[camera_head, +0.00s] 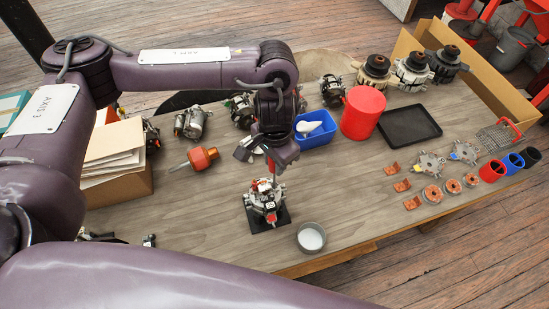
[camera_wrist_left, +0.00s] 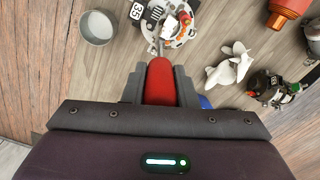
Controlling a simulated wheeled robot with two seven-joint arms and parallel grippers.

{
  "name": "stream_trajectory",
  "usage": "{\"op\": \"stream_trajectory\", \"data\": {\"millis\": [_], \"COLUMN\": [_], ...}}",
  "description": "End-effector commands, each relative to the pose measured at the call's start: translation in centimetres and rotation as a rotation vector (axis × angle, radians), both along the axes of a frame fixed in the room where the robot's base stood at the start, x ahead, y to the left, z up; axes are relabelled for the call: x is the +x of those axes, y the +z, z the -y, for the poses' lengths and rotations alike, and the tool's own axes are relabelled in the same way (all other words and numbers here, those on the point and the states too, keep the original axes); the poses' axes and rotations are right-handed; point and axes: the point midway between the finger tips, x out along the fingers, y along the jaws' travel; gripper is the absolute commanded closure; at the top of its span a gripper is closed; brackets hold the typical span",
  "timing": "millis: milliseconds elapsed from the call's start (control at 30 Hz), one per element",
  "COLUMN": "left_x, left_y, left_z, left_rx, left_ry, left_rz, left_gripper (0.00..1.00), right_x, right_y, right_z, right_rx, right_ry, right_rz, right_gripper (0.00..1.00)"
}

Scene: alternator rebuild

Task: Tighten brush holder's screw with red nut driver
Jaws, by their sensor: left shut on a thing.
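My left gripper (camera_head: 268,152) is above the alternator assembly, pointing down. It is shut on the red nut driver (camera_wrist_left: 160,82), whose red handle lies between the fingers in the left wrist view. The driver's thin metal shaft points at the alternator part with the brush holder (camera_head: 264,196), which stands on a black base plate (camera_head: 284,222). This part also shows at the top of the left wrist view (camera_wrist_left: 180,28), with red, orange and white pieces. The shaft tip is at or very near it; I cannot tell whether it sits on the screw. My right gripper is not in view.
A grey tin (camera_head: 311,238) stands close to the right of the base plate. A blue bin (camera_head: 316,131), a red cylinder (camera_head: 363,112) and a black tray (camera_head: 410,124) are behind. Several copper rings and cups sit on the right.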

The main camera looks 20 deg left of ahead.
Motion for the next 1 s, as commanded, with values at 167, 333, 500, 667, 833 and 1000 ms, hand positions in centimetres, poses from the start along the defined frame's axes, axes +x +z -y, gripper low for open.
{"op": "stream_trajectory", "data": {"millis": [167,333,500,667,833,1000], "left_x": [0.03,0.03,0.01,0.03,0.06,0.05], "left_y": [-0.32,-0.29,-0.5,-0.93,-1.17,-1.17], "left_z": [0.03,0.02,0.02,0.03,0.04,0.03], "left_rx": [-0.001,-0.001,0.0,-0.001,-0.001,-0.001], "left_ry": [0.0,0.0,0.0,0.0,0.0,0.0], "left_rz": [0.001,0.001,0.0,0.001,0.001,0.001], "left_gripper": [0.97,0.97,0.97,0.97,0.97,0.97], "right_x": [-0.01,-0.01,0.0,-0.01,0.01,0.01], "right_y": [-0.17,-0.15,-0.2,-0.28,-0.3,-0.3], "right_z": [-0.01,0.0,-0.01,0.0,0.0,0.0], "right_rx": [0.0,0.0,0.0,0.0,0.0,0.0], "right_ry": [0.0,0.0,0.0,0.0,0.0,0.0], "right_rz": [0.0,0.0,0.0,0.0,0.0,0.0], "right_gripper": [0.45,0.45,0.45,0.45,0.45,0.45]}}
